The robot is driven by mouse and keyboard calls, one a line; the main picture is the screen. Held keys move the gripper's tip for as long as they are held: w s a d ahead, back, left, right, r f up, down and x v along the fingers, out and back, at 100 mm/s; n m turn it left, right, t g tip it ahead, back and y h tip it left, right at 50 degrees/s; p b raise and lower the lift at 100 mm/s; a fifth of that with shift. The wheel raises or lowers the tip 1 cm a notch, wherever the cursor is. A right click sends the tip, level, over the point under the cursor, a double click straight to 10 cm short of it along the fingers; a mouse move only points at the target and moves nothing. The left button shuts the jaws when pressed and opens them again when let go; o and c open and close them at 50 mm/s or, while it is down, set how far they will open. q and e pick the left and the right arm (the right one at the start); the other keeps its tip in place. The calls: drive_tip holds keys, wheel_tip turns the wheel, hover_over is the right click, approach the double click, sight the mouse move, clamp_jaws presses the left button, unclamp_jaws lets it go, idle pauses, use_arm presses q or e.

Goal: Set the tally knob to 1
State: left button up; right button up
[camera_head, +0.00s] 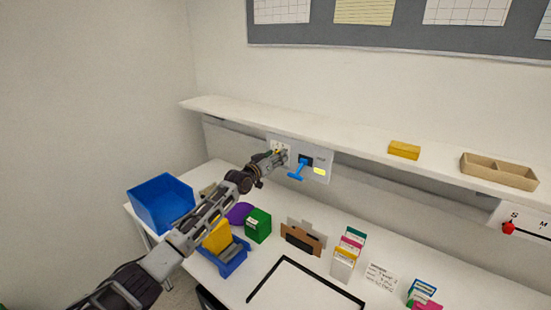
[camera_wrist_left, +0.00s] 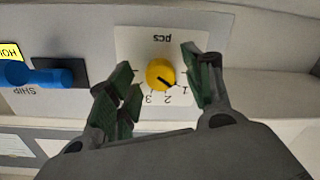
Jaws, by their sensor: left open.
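A round yellow knob (camera_wrist_left: 160,75) sits on a white plate (camera_wrist_left: 133,42) marked "pcs", seen upside down in the left wrist view, with numbers 1, 2 and 3 around it. Its black pointer mark points to the lower right in that view, near the 1 or between 1 and 2. My left gripper (camera_wrist_left: 160,88) is open, with one finger on each side of the knob and gaps visible. In the head view my left gripper (camera_head: 283,157) is at the panel under the shelf and mostly hides the knob. My right gripper is not in view.
A blue lever (camera_head: 298,171) marked SHIP and HOLD sticks out right beside the gripper in the head view. The white shelf (camera_head: 340,134) overhangs the panel. A red knob (camera_head: 508,228) is far right. Boxes and a blue bin (camera_head: 160,205) stand on the desk below.

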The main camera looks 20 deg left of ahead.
use_arm(q)
drive_tip(key=shift+s, duration=0.2)
drive_tip(key=v, duration=1.1)
drive_tip(key=shift+s, duration=0.3)
idle(0.5)
drive_tip(key=shift+a, duration=0.1)
idle(0.4)
